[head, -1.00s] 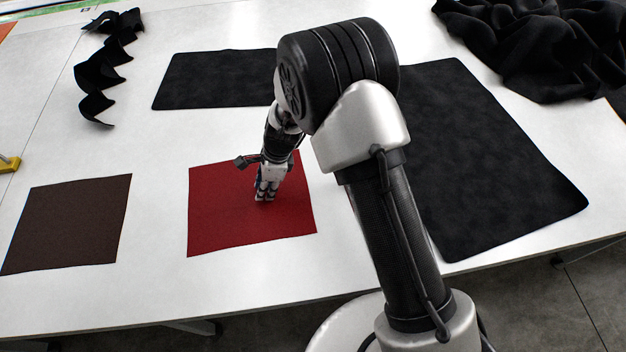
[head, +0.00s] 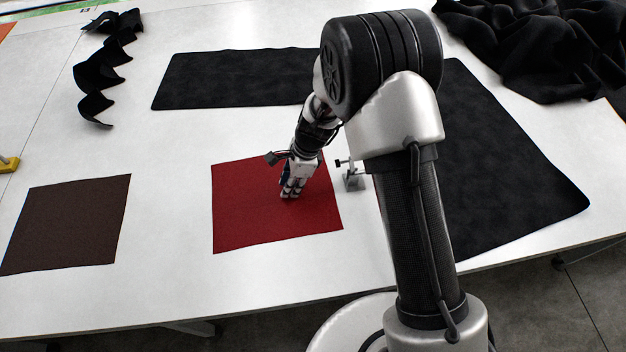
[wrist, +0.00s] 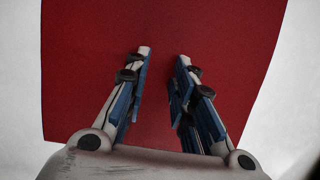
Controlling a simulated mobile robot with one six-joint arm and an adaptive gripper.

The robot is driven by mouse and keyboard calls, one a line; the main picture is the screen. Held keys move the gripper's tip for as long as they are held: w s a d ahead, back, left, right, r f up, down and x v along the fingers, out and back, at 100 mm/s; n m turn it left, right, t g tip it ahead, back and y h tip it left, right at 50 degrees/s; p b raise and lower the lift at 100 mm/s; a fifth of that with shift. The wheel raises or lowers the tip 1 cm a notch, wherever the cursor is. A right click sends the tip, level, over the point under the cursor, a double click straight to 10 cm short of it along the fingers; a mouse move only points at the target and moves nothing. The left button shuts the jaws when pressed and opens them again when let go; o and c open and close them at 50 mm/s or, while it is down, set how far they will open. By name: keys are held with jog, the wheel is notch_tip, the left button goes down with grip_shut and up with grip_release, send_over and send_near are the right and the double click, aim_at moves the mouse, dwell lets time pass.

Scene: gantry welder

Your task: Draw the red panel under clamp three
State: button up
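The red panel (head: 250,215) lies flat on the white table, and it fills most of the wrist view (wrist: 90,60). My gripper (head: 289,195) points down onto the panel, right of its middle, with the fingertips at its surface. In the wrist view my gripper (wrist: 164,56) has its two fingers apart, with only red panel between them. A small grey clamp (head: 354,182) with a dark knob stands just right of the panel's right edge, apart from it. I see no number on it, and my arm hides the table right of it.
A brown panel (head: 68,225) lies to the left. Black sheets lie behind (head: 230,80) and to the right (head: 510,170). A black curled strip (head: 100,70), a heap of black cloth (head: 545,45) and a yellow piece (head: 8,164) sit farther out. The white table (head: 165,215) between the brown and red panels is bare.

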jog(key=shift+w+d, duration=0.1)
jog(key=shift+d, duration=0.3)
notch_tip(320, 180, up, 7)
jog(key=p, duration=0.6)
jog(key=shift+a, duration=0.1)
